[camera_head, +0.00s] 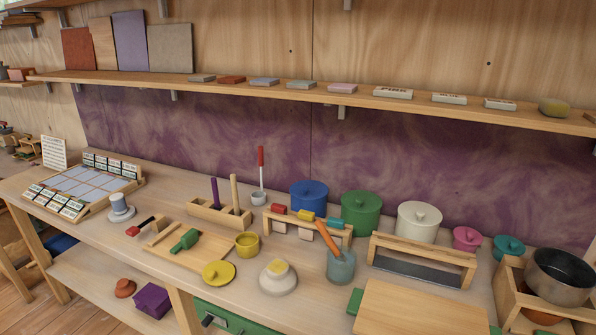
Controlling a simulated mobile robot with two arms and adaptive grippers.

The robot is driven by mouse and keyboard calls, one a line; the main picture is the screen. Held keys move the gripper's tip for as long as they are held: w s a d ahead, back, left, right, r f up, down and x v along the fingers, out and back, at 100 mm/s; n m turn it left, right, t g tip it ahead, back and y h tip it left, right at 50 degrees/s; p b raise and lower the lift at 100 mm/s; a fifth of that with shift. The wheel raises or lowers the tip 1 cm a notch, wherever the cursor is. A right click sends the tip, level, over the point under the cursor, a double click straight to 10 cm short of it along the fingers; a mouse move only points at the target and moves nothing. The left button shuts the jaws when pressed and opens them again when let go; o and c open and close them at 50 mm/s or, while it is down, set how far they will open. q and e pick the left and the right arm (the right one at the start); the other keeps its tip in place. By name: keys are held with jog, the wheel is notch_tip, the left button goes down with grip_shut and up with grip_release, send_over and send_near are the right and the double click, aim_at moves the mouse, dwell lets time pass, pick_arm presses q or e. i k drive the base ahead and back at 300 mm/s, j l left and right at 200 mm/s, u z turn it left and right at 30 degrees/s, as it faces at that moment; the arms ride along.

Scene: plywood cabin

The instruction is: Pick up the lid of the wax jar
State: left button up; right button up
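No label shows which is the wax jar. Neither of my grippers is in view.
Right of the yellow lid stands a pale round base (278,279) with a yellow block on top. A blue-grey cup (341,267) holds an orange-handled tool. Wooden racks stand before the back jars. A wooden board (421,309) lies front right; a steel pot (560,277) is far right.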

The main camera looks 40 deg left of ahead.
aim_at(217, 273)
jog(key=u, duration=1.75)
